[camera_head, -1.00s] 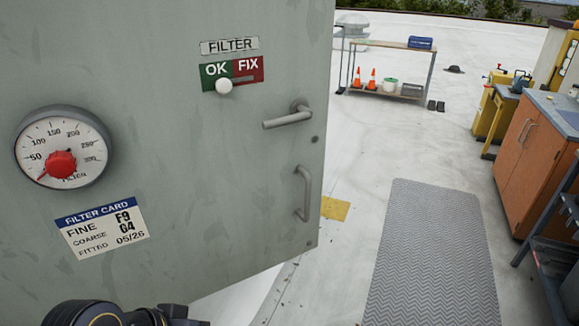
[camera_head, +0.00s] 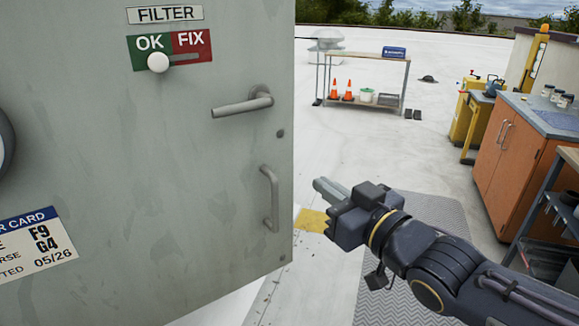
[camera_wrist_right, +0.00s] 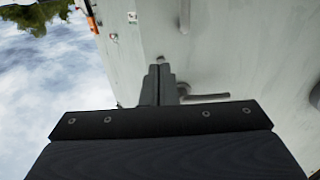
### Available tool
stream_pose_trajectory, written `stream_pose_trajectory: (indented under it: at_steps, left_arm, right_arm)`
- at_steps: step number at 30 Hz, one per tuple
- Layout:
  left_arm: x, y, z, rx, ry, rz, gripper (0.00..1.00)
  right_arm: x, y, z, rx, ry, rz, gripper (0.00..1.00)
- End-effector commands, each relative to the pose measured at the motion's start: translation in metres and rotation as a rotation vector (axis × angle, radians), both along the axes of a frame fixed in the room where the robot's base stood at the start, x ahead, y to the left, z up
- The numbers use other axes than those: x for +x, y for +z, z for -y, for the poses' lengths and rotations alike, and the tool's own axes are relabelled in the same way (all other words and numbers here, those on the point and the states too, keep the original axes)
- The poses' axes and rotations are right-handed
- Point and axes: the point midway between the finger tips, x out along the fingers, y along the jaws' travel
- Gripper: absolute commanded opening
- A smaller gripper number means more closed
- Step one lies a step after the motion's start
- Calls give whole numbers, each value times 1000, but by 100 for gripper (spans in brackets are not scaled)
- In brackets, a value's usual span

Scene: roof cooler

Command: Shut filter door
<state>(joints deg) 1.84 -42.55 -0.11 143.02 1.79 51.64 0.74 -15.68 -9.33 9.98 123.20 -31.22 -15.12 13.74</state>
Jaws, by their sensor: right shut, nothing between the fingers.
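The grey filter door (camera_head: 110,210) stands open and fills the left of the head view. It carries a lever handle (camera_head: 243,102), a D-shaped pull (camera_head: 270,198) near its free edge and an OK/FIX slider (camera_head: 158,63) set at OK. My right gripper (camera_head: 325,187) is shut and empty. In the picture it lies just right of the door's free edge, level with the pull; whether it touches the door is not clear. Its shut fingers (camera_wrist_right: 159,85) show in the right wrist view before a pale surface with a lever (camera_wrist_right: 203,97). My left gripper is out of view.
A grey mat (camera_head: 395,290) lies on the white roof under my right arm. A workbench with an orange cabinet (camera_head: 520,150) stands at the right. A shelf table (camera_head: 365,62) with cones stands at the back. The roof between is clear.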

Motion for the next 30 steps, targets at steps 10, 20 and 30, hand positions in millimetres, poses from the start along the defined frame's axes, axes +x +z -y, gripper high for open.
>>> stream_pose_trajectory:
  at_steps: [10,20,30]
  left_arm:
    - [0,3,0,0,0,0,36]
    - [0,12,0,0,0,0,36]
    - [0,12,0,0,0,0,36]
  right_arm:
    - [62,0,-43,0,1,-6,0]
    - [92,0,-62,-1,-2,-3,0]
    - [93,-1,-63,-2,-3,-2,0]
